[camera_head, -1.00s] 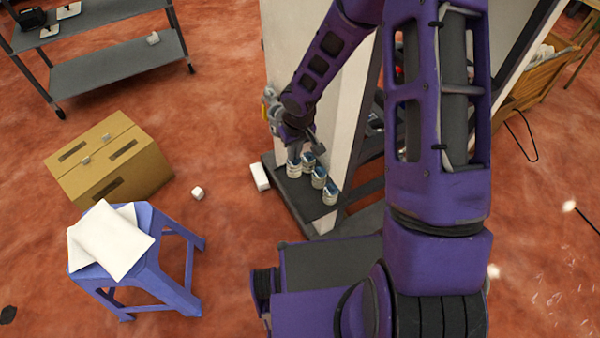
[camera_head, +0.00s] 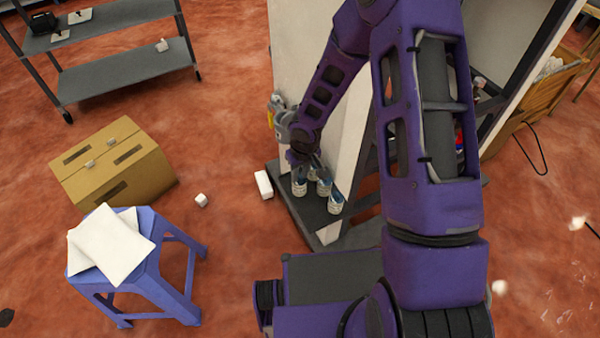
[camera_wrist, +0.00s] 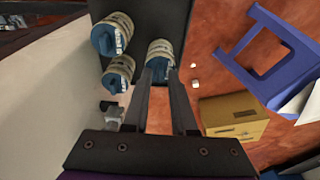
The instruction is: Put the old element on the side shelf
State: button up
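A white ribbed cartridge with a blue top, which I take to be the old element (camera_head: 299,188), stands at the left end of the dark low shelf (camera_head: 325,222) beside the pale panel. It also shows in the wrist view (camera_wrist: 160,47). My gripper (camera_wrist: 163,72) points down at it, with its blue top between the fingertips. The fingers have a narrow gap and seem shut on that top. In the head view my gripper (camera_head: 312,165) is partly hidden by my arm. Similar cartridges (camera_head: 335,204) stand close by on the same shelf.
A pale panel (camera_head: 290,60) rises directly behind, with a grey fitting (camera_head: 277,104). A white block (camera_head: 264,184) lies left of the shelf.

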jog(key=shift+o, duration=0.6)
jog(key=shift+r, duration=0.2)
notch_tip(320, 180, up, 12)
jog(key=s+p, duration=0.2)
jog(key=p, duration=0.1)
jog(key=shift+d+p, duration=0.4)
jog(key=shift+w+f, duration=0.1)
